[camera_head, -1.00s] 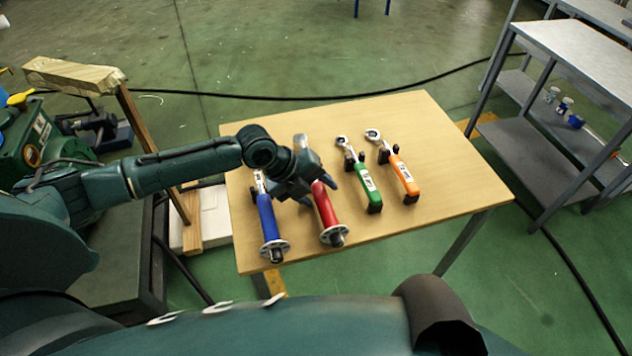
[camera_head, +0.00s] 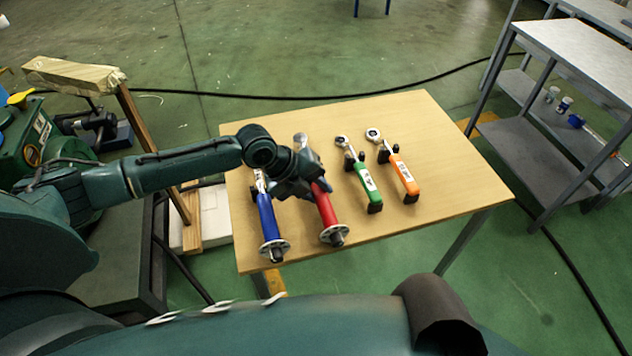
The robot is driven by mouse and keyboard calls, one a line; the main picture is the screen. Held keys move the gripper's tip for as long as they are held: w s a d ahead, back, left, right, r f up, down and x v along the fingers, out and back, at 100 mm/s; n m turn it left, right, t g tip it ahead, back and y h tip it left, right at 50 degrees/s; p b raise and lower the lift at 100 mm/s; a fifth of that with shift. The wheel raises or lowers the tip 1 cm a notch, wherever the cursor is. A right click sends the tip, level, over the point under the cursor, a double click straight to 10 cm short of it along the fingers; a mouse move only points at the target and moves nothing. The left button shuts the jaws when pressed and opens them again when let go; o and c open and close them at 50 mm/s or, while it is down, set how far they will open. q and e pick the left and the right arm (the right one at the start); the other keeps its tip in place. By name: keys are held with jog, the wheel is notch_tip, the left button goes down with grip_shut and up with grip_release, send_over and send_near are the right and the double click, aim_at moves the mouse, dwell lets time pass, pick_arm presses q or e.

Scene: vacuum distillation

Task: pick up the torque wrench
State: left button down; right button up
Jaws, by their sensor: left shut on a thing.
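Several torque wrenches lie side by side on the wooden table (camera_head: 440,215). From left to right they are a blue-handled wrench (camera_head: 268,222), a red-handled wrench (camera_head: 327,212), a green-handled wrench (camera_head: 366,186) and an orange-handled wrench (camera_head: 404,174). My left gripper (camera_head: 308,190) comes in from the left above the red wrench and is shut on it near the upper end of its handle. My gripper and wrist hide part of the red wrench's shaft. My right gripper is not in view.
Black holders prop the green and orange wrenches. A grey metal shelf unit (camera_head: 575,45) stands at the right. Green machinery and a wooden post (camera_head: 150,145) stand left of the table.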

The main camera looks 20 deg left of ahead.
pick_arm(q)
notch_tip(320, 180, up, 10)
jog(key=shift+r, duration=0.2)
dwell(0.5)
jog(key=shift+w, duration=0.1)
jog(key=c, duration=1.7)
grip_release()
grip_shut()
